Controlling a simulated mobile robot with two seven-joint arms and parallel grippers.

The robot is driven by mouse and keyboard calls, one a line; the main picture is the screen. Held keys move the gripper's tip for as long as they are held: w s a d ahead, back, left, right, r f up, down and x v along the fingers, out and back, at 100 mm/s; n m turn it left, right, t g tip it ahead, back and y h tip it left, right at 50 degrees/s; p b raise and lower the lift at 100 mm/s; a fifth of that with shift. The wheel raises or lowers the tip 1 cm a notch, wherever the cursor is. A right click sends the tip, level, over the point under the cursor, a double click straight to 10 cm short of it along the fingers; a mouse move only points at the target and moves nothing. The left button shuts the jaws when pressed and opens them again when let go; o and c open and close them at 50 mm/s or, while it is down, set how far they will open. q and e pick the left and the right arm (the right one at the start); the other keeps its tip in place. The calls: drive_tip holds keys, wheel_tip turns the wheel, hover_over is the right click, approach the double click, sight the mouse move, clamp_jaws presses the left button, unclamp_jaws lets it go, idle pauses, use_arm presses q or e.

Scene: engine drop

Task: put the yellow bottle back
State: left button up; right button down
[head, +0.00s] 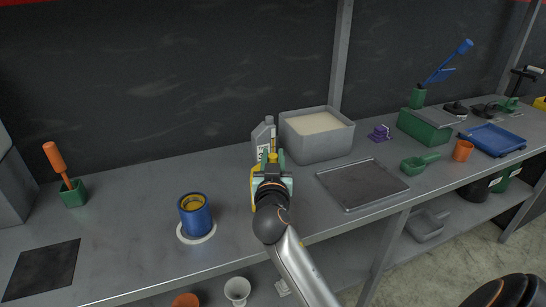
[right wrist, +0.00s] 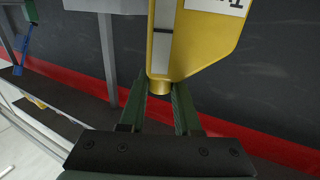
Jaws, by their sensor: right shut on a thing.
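The yellow bottle (right wrist: 185,50) fills the top of the right wrist view, with a grey stripe and part of a white label showing. My right gripper (right wrist: 160,98) is shut on its narrow neck end. In the head view the right gripper (head: 272,176) is over the middle of the bench, in front of a grey bottle. Only small yellow parts of the held bottle (head: 273,158) show there; the gripper and arm hide most of it. I cannot tell whether its base touches the bench. My left gripper is not in view.
The grey bottle (head: 265,132) stands beside a grey bin (head: 318,146) of pale material. A blue can (head: 195,214) on a white ring is to the left. A metal tray (head: 362,185) lies to the right. The bench between the orange-handled brush (head: 58,165) and the can is clear.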

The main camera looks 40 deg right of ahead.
drive_tip(key=shift+f+b, duration=0.35)
drive_tip(key=shift+b, duration=0.05)
drive_tip(key=c, duration=0.8)
unclamp_jaws()
drive_tip(key=shift+o, duration=1.3)
drive_tip(key=shift+f, duration=0.15)
